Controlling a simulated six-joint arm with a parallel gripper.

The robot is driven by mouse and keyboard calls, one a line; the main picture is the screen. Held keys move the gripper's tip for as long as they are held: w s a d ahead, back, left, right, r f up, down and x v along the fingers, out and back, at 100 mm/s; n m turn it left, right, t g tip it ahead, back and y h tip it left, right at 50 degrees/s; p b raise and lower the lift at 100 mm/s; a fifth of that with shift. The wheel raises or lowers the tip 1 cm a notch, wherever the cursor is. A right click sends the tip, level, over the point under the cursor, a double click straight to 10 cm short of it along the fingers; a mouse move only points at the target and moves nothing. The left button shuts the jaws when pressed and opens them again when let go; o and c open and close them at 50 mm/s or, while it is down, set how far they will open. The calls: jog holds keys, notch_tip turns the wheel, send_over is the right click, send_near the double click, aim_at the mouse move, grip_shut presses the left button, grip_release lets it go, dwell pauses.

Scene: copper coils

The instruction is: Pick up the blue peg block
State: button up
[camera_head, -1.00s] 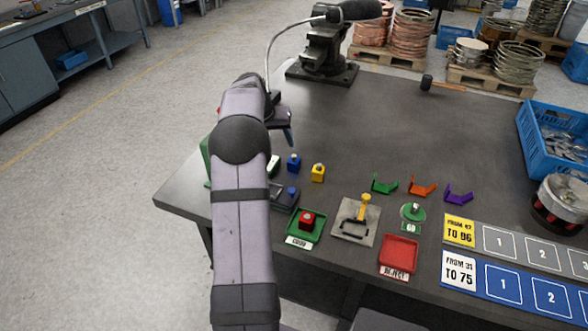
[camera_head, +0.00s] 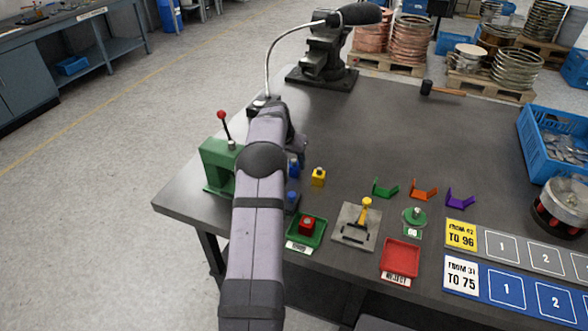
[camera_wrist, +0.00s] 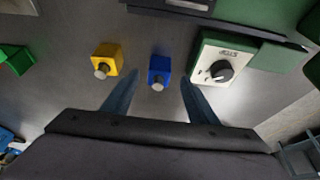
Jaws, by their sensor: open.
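The blue peg block (camera_wrist: 160,70) has a metal peg on its top. In the wrist view it stands on the dark table between and beyond my gripper's fingertips. My gripper (camera_wrist: 156,88) is open and empty, with one finger to each side of the block's line. In the head view the blue peg block (camera_head: 293,166) shows just right of my arm, which partly hides it.
A yellow peg block (camera_wrist: 107,60) stands left of the blue one. A white-topped device with a dial (camera_wrist: 222,68) stands close on its right. A green lever press (camera_head: 218,165) is left of my arm. Green (camera_head: 305,241) and red (camera_head: 401,257) trays lie nearer.

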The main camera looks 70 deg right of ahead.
aim_at(293, 162)
jog(key=shift+d+p+x, duration=0.15)
jog(key=shift+p+x, duration=0.35)
jog(key=shift+x, duration=0.25)
jog(key=shift+d+p+x, duration=0.15)
jog(key=shift+p+x, duration=0.3)
jog(key=shift+x, duration=1.3)
jog(key=shift+s, duration=0.1)
jog(key=c, duration=1.3)
jog(key=shift+o, duration=0.2)
jog(key=shift+r, duration=0.1)
notch_tip(293, 162, up, 10)
jog(key=shift+r+b, duration=0.1)
jog(key=shift+b, duration=0.65)
